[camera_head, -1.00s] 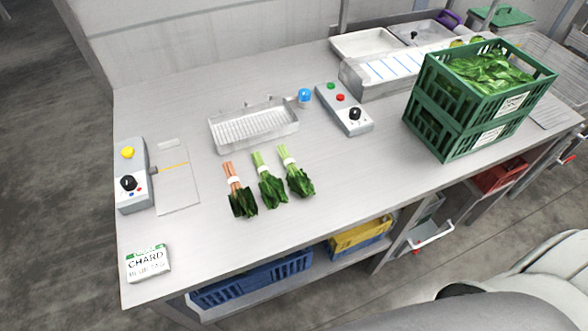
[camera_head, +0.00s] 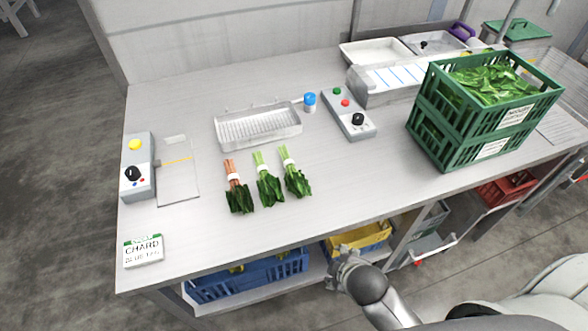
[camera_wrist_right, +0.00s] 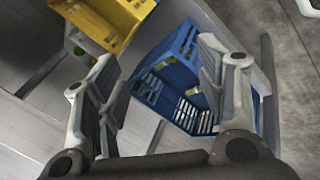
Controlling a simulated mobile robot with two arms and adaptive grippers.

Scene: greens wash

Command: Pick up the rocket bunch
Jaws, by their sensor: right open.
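Three tied leafy bunches lie side by side on the steel table. The left bunch (camera_head: 238,190) has reddish stems; the middle bunch (camera_head: 267,182) and right bunch (camera_head: 295,174) have pale green stems. Each has a white band and dark green leaves toward the front edge. I cannot tell which one is rocket. My right gripper (camera_head: 343,268) is beyond the table's front edge, apart from all bunches. In the right wrist view my right gripper (camera_wrist_right: 155,72) is open and empty, its fingers spread above the lower shelf. My left gripper is not in view.
Stacked green crates (camera_head: 418,145) of leaves stand at the right. A wire-bottomed tray (camera_head: 258,127) lies behind the bunches. A control box (camera_head: 137,168) and a CHARD card (camera_head: 143,251) are at the left. Blue (camera_head: 250,278) and yellow (camera_head: 358,240) crates sit below the tabletop.

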